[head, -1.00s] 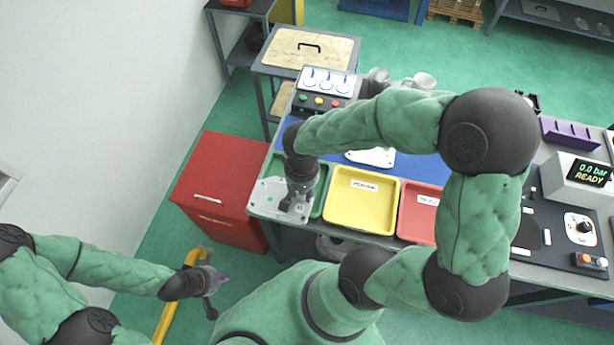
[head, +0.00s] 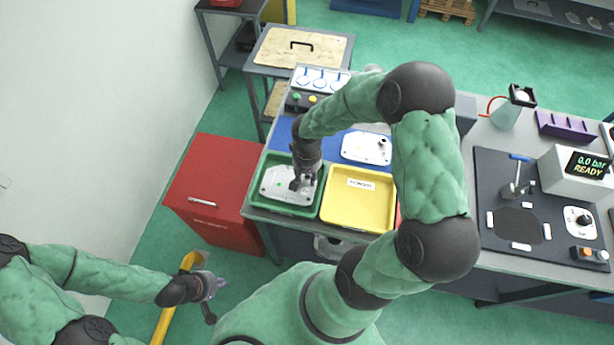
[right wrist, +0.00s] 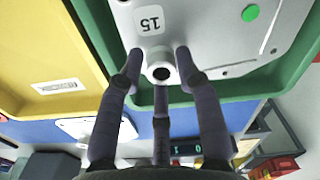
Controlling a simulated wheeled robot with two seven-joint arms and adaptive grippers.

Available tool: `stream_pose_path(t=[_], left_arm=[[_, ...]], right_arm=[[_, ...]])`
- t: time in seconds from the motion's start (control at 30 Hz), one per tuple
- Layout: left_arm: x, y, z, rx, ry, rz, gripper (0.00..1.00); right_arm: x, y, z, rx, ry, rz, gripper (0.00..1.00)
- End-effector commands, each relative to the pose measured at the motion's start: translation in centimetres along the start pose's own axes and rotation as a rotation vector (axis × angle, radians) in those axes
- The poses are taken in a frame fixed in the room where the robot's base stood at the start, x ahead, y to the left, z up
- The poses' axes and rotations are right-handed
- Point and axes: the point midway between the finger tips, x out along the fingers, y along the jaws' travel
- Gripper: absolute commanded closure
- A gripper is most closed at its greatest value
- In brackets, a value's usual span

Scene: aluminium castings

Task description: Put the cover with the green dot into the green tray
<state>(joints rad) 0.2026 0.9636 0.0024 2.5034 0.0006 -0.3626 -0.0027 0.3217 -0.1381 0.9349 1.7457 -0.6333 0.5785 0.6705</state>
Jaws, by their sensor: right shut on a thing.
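The cover with the green dot is a pale grey metal plate (head: 275,186) lying level within the outline of the green tray (head: 262,205). In the right wrist view the cover (right wrist: 215,35) shows its green dot, a "15" label and a round boss. My right gripper (head: 297,183) has its fingers closed around that boss, as the right wrist view (right wrist: 160,75) also shows. I cannot tell whether the cover touches the tray floor. The green tray's rim (right wrist: 285,88) runs beside it. My left gripper (head: 210,287) hangs off to the left, away from the table; its fingers are too small to read.
A yellow tray (head: 360,212) stands right beside the green one. Another cover (head: 360,148) lies on the blue mat behind. A gauge box (head: 318,80) stands at the back. A red cabinet (head: 215,170) is left of the table. A black mat with a fixture (head: 485,200) lies right.

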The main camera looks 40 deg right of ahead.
Motion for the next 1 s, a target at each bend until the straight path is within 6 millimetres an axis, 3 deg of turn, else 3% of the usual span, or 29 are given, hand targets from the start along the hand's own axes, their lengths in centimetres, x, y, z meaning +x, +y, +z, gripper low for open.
stream_pose_path(t=[0.1, 0.47, 0.5, 0.57, 1.0], left_arm=[[0.27, -0.09, -0.01, 0.0, 0.0, 0.0, 1.0], [0.59, -0.21, -0.02, 0.0, 0.0, 0.0, 1.0], [0.48, -0.17, -0.01, 0.0, 0.0, 0.0, 1.0], [0.46, -0.16, -0.01, 0.0, 0.0, 0.0, 1.0], [0.03, -0.01, 0.0, 0.0, 0.0, 0.0, 1.0]], right_arm=[[1.02, -0.03, -0.14, 0.001, 0.003, -0.001, 1.0], [1.31, -0.03, -0.13, 0.001, 0.004, -0.001, 1.0], [1.24, -0.03, -0.07, 0.0, 0.002, -0.001, 0.54], [1.2, -0.03, -0.06, 0.0, 0.002, -0.001, 0.42], [0.64, -0.03, -0.1, 0.001, 0.003, -0.001, 0.42]])
